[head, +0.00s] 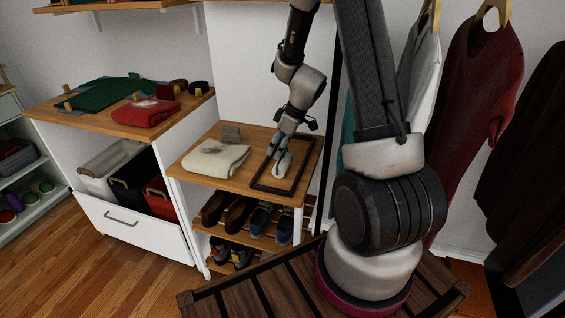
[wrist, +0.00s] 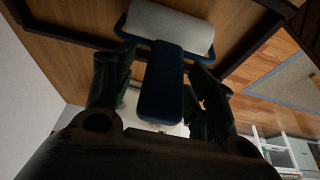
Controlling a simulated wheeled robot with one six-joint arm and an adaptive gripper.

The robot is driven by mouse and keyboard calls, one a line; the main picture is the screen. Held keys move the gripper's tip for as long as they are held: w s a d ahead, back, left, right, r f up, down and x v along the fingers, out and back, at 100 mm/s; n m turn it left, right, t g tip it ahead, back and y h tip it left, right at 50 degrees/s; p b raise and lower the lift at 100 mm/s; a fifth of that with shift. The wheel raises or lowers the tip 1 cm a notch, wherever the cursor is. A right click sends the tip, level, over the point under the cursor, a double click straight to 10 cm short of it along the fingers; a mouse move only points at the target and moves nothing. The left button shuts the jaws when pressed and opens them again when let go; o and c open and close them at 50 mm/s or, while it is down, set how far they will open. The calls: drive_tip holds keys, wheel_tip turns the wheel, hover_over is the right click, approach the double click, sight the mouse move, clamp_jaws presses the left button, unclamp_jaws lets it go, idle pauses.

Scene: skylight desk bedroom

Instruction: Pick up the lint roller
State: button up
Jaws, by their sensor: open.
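The lint roller has a white roll (wrist: 168,27) and a dark blue handle (wrist: 161,90) in the wrist view. It also shows in the head view (head: 282,165), partly hidden by my gripper, within the dark-rimmed tray (head: 270,190) on the wooden bench top. My gripper (wrist: 160,62) is open, with one finger on each side of the handle and a gap visible on both sides. In the head view my gripper (head: 278,150) points down at the roller. I cannot tell whether the roller touches the tray floor.
A folded cream garment (head: 216,158) and a small grey block (head: 231,133) sit left of the tray. Shoes (head: 237,214) stand on racks below. A red folded cloth (head: 146,112) lies on the left cabinet. Clothes (head: 478,95) hang at right.

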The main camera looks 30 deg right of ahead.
drive_tip(key=shift+c, duration=0.2)
clamp_jaws()
wheel_tip(320, 180, up, 10)
idle(0.4)
drive_tip(key=c, duration=0.9)
unclamp_jaws()
drive_tip(key=shift+a, duration=0.1)
drive_tip(key=shift+c, duration=0.3)
